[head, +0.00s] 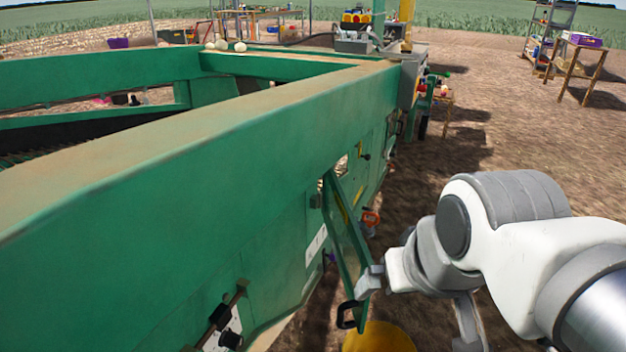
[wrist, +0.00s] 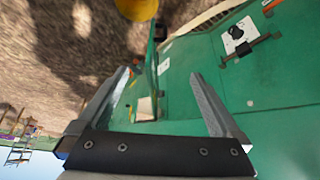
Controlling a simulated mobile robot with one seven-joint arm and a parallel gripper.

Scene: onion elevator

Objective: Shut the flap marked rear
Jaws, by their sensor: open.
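A green flap (head: 347,235) stands swung out from the side wall of the green machine (head: 200,165), with a black handle (head: 349,314) at its lower outer end. No readable "rear" mark shows on it. My gripper (head: 368,283) is at the flap's outer side, close to its lower free edge; I cannot tell whether it touches. In the wrist view my gripper (wrist: 160,74) is open, and the flap (wrist: 151,75) shows edge-on between or beyond the fingers. A pale opening (wrist: 146,108) shows in the wall beside it.
A yellow rounded object (head: 380,338) is on the ground below the flap. A latch with a black knob (head: 229,339) is on the nearer wall, with a white label (head: 316,245) beside the flap. Bare soil (head: 480,130) lies open to the right; shelves (head: 549,40) stand far off.

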